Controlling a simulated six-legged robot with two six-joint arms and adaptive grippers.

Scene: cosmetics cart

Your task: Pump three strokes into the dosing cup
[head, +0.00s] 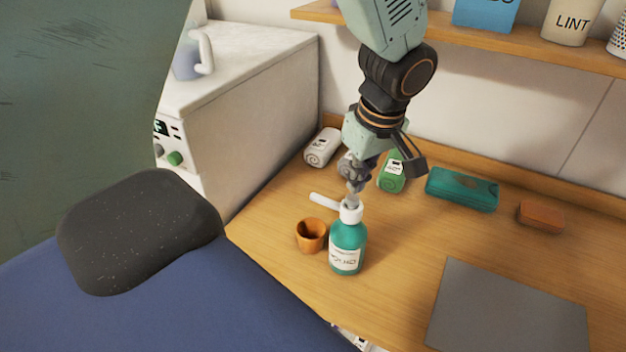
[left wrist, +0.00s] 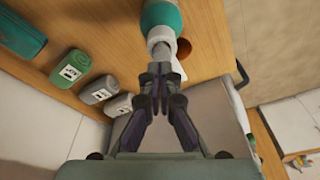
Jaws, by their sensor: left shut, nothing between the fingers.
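The teal pump bottle (head: 347,243) stands upright on the wooden counter, with a white collar and a white spout (head: 324,200) pointing left over the cup side. The small orange-brown dosing cup (head: 311,237) stands just left of the bottle, under or near the spout tip. My left gripper (head: 355,187) is shut and empty, pointing down at the top of the pump; whether it touches the pump head I cannot tell. In the left wrist view the closed fingertips (left wrist: 161,82) line up with the bottle's white collar (left wrist: 160,37), and the cup (left wrist: 184,48) is partly hidden behind the pump. The cup's inside is dark. My right gripper is not in view.
Behind the gripper lie a white roll (head: 322,147) and a green roll (head: 392,175). A teal case (head: 462,190) and an orange-brown block (head: 541,216) lie to the right. A grey mat (head: 510,310) lies front right. A shelf (head: 480,37) runs above.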

